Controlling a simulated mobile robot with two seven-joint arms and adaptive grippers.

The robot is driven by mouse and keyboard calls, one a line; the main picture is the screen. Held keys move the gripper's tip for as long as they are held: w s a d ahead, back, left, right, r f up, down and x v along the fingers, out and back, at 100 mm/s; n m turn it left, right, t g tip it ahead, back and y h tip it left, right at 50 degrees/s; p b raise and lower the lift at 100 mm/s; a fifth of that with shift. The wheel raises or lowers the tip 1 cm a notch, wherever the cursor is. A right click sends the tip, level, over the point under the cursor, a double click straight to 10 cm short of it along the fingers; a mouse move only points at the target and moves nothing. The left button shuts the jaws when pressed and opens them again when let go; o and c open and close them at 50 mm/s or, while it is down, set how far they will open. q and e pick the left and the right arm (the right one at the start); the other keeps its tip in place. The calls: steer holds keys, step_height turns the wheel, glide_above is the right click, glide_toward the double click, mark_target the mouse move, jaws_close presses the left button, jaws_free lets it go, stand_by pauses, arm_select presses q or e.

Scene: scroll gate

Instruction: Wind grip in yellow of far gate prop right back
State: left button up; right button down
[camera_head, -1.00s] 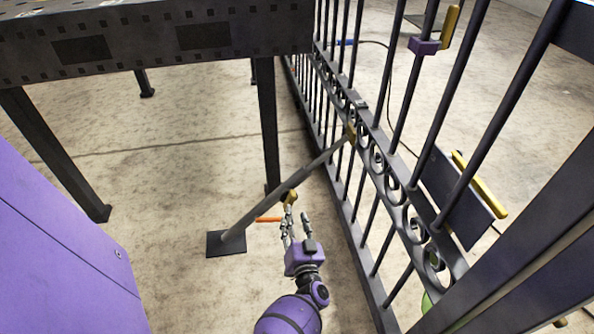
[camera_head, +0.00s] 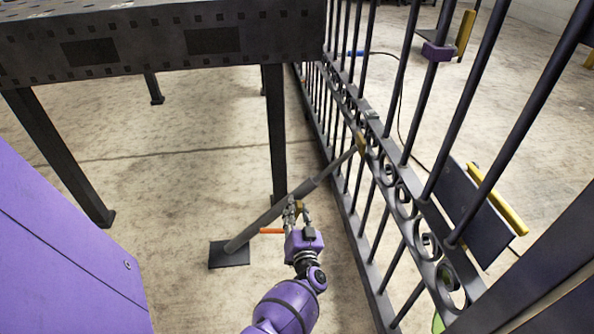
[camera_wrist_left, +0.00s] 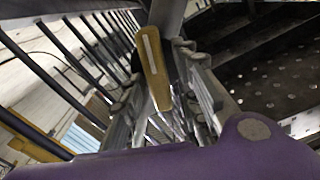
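The grey gate prop (camera_head: 262,222) slants from a dark square foot plate (camera_head: 229,255) on the floor up to a yellow-brown bracket (camera_head: 361,145) at the gate. Its yellow grip (camera_wrist_left: 153,65) shows in the left wrist view; in the head view it is largely hidden by my fingers. My left gripper (camera_head: 297,212) is at the grip, with fingers spread on either side of it in the left wrist view (camera_wrist_left: 165,95). I see gaps beside the grip, so the fingers look open. An orange bar (camera_head: 272,231) juts left from the prop. My right gripper is out of view.
The dark scrollwork gate (camera_head: 405,205) stands close to the right of my left arm. A dark perforated table (camera_head: 150,45) is at the upper left, one leg (camera_head: 276,130) behind the prop. Bare floor lies left of the prop.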

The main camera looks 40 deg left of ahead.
arm_select(q)
jaws_close()
